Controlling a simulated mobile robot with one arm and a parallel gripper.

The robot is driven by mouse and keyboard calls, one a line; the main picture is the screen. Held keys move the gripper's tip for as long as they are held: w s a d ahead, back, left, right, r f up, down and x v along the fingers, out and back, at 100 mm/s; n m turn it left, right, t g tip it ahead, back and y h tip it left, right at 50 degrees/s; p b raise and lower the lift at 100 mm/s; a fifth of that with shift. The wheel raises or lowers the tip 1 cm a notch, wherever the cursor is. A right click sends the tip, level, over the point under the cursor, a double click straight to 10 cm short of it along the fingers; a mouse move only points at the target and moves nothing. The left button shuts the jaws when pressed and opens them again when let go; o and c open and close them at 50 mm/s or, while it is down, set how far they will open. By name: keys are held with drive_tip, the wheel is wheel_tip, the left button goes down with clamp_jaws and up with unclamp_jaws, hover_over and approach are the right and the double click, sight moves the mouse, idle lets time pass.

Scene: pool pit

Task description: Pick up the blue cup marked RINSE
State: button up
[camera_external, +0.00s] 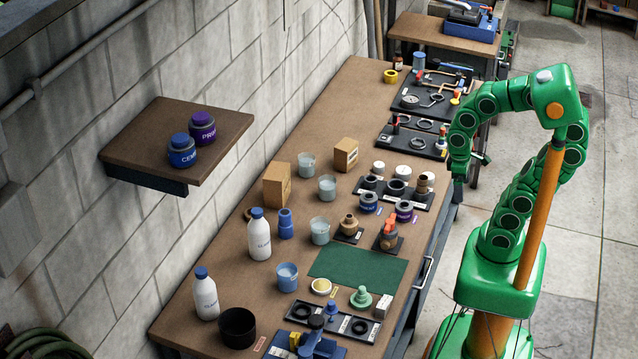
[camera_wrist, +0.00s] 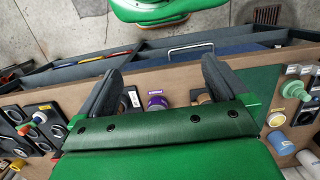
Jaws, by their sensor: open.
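The blue cup (camera_external: 287,277) stands upright on the near half of the workbench, left of a yellow-rimmed round lid. Its marking is too small to read. In the wrist view, a light blue cup (camera_wrist: 281,143) that looks like the same one is at the lower right, outside the jaws. My gripper (camera_external: 474,166) hangs over the bench's right edge, far from the cup and towards the back. In the wrist view my gripper (camera_wrist: 160,72) has its fingers spread with nothing between them.
Clear grey cups (camera_external: 320,230) and a blue fitting (camera_external: 286,223) stand behind the blue cup. White bottles (camera_external: 206,295) and a black bowl (camera_external: 237,327) stand to its left. A green mat (camera_external: 358,268) lies bare to the right. A wall shelf (camera_external: 222,125) overhangs the left side.

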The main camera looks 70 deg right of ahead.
idle(0.3)
drive_tip(key=shift+c, duration=0.6)
